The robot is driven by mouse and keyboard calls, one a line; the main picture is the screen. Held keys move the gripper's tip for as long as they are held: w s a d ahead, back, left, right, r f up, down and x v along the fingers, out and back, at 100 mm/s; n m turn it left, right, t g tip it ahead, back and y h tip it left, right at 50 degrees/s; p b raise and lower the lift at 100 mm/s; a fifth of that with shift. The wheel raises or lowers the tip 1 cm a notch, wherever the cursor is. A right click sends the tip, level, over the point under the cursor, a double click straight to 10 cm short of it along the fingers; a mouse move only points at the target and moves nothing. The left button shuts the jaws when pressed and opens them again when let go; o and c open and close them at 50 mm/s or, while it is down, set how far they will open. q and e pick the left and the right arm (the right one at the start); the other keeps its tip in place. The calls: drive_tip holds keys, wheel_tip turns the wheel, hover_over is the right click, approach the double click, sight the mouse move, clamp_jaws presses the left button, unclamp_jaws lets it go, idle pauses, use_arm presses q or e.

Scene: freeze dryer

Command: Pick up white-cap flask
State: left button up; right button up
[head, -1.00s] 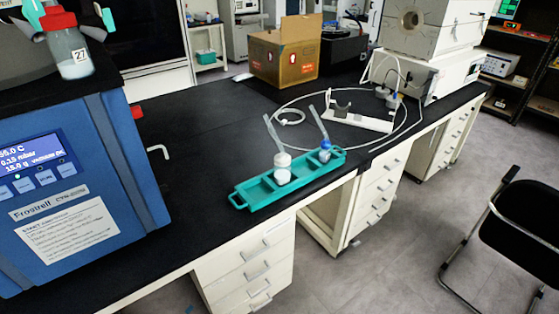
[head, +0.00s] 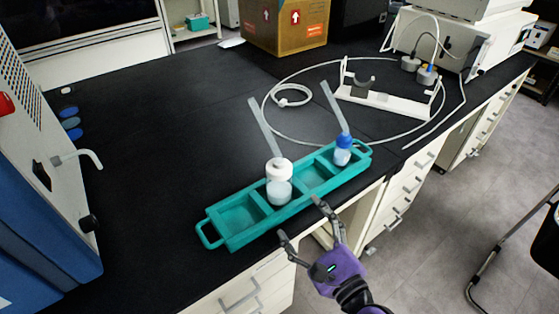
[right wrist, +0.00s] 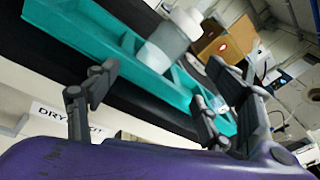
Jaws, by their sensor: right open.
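The white-cap flask (head: 279,183) stands upright in a middle compartment of the teal rack (head: 229,215), with a clear tube rising from its cap. A smaller blue-cap flask (head: 343,151) stands in the rack's far right compartment. My right gripper (head: 299,217) is open and empty, in front of the rack's near side and apart from the white-cap flask. In the right wrist view the white-cap flask (right wrist: 172,42) shows beyond the spread fingers (right wrist: 155,95), with the teal rack (right wrist: 80,30) behind them. My left gripper is not in view.
The blue freeze dryer (head: 50,220) stands at the left, with a white side outlet (head: 85,157). Behind the rack lie a looped tube (head: 292,96) and a white stand (head: 385,101). A cardboard box (head: 285,25) is at the back.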

sight(285, 191)
drive_tip(key=w+a+m, duration=0.1)
drive_tip(key=w+m, duration=0.1)
drive_tip(key=w+r+m, duration=0.1)
drive_tip(key=w+m, duration=0.1)
drive_tip(key=w+a+m+p, duration=0.1)
drive_tip(key=w, duration=0.1)
drive_tip(key=shift+a+r+m, duration=0.3)
drive_tip(key=shift+m, duration=0.1)
drive_tip(key=shift+w+a, duration=0.2)
drive_tip(key=shift+w, duration=0.05)
drive_tip(key=shift+x, duration=2.7)
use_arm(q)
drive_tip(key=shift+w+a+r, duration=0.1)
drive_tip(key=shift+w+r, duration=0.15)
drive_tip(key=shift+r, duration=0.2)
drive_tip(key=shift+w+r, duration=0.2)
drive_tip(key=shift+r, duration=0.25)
use_arm(e)
drive_tip(key=shift+d, duration=0.1)
drive_tip(key=shift+c, duration=0.3)
drive_tip(key=shift+r, duration=0.1)
drive_tip(key=c, duration=1.7)
drive_tip(key=shift+c, duration=0.2)
